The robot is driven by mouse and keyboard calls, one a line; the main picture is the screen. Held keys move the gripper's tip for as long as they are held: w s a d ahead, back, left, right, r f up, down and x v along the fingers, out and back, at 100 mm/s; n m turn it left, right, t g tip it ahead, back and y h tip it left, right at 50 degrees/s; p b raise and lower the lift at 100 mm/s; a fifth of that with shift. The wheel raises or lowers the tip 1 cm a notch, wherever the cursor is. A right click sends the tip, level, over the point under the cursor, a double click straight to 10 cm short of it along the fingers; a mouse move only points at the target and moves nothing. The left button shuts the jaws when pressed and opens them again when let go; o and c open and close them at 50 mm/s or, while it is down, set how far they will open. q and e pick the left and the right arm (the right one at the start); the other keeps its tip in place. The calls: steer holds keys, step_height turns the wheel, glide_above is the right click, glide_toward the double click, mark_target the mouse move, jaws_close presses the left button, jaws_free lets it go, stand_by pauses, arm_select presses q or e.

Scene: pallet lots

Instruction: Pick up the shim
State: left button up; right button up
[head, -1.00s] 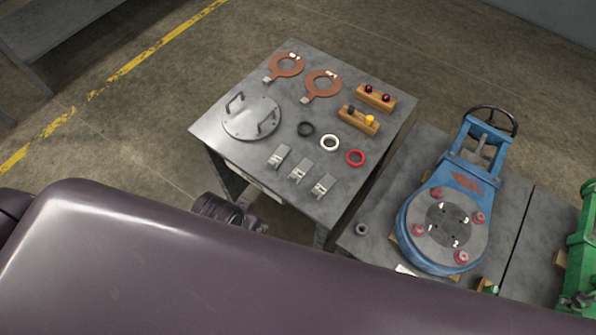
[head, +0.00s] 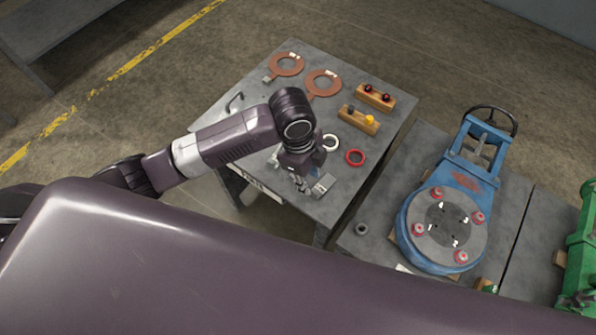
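Small grey metal shims lie near the front edge of the grey table. The right-hand shim (head: 324,186) lies flat and shows. A sliver of the left-hand shim (head: 272,159) shows beside my arm, and the middle one is mostly hidden behind my gripper. My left gripper (head: 302,185) points down over the shims, just left of the right-hand one. Its fingers are small and dark, so whether they are open or touch a shim cannot be told. My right gripper is not in view.
The table (head: 225,105) also holds copper-coloured rings with tabs (head: 322,84), a white ring (head: 331,142), a red ring (head: 355,158) and wooden blocks with knobs (head: 358,120). A blue valve (head: 446,225) stands on the lower bench to the right.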

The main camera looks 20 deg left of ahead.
arm_select(q)
steer(key=m+y, duration=0.2)
glide_above(293, 176)
steer(key=shift+s+d+r+g, duration=0.2)
steer(key=shift+d+r+g, duration=0.1)
steer(key=shift+r, duration=0.15)
steer(key=shift+w+a+f, duration=0.1)
steer(key=shift+a, duration=0.15)
step_height(293, 176, down, 8)
steer(key=shift+w+r+p, duration=0.15)
steer(key=shift+r+p, duration=0.1)
steer(key=shift+p, duration=0.35)
jaws_close()
